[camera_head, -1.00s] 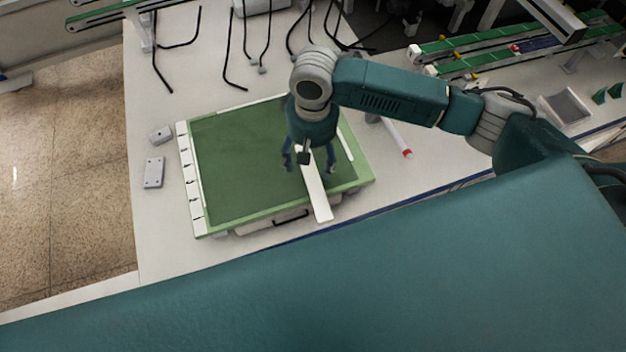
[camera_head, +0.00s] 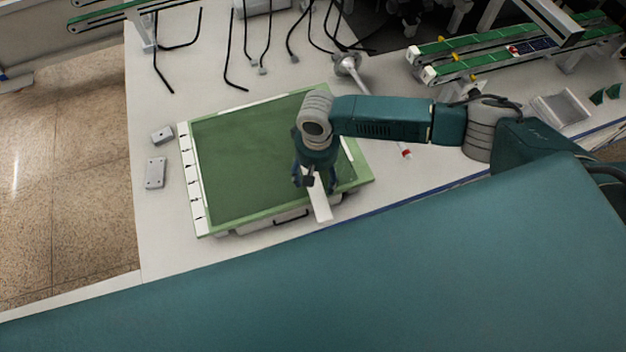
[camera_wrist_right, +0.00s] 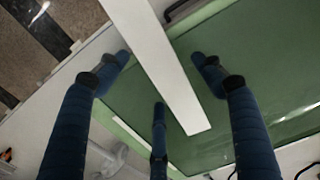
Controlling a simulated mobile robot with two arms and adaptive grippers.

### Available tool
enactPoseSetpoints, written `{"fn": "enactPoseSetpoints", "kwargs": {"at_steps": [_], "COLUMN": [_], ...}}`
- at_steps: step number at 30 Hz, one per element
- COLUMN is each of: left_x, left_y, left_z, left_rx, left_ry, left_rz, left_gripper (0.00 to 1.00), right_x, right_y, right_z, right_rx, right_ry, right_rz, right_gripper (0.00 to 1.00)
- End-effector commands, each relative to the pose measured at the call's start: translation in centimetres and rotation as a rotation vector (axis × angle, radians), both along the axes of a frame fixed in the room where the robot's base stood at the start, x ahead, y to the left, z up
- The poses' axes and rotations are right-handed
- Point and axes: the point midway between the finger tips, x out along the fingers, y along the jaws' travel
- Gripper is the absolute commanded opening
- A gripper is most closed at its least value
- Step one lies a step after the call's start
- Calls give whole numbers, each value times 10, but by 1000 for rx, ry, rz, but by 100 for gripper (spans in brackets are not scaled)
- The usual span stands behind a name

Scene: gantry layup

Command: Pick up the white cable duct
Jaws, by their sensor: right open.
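The white cable duct (camera_head: 320,207) is a long flat white strip lying across the near right part of the green board (camera_head: 240,150), with its near end past the board's front edge. My right gripper (camera_head: 314,182) is open above it, and the gripper hides the duct's far part. In the right wrist view the duct (camera_wrist_right: 160,62) runs between the open fingers (camera_wrist_right: 160,75), with a visible gap to the fingers on both sides. My left gripper is not in view.
Two small grey boxes (camera_head: 155,172) lie left of the board. A red-tipped white tube (camera_head: 405,153) lies right of the board, partly hidden by my arm. Green conveyors (camera_head: 480,55) stand at the back right.

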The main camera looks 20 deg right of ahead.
Motion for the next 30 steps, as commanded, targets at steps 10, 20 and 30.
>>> {"fn": "enactPoseSetpoints", "kwargs": {"at_steps": [10,20,30], "left_x": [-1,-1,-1], "left_y": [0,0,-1], "left_z": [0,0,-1], "left_rx": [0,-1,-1], "left_ry": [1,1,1], "left_rz": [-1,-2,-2], "left_gripper": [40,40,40], "right_x": [0,0,1], "right_y": [0,0,0], "right_z": [-1,0,24], "right_rx": [0,1,3], "right_ry": [0,0,-2], "right_rz": [0,0,0], "right_gripper": [42,16,16]}}
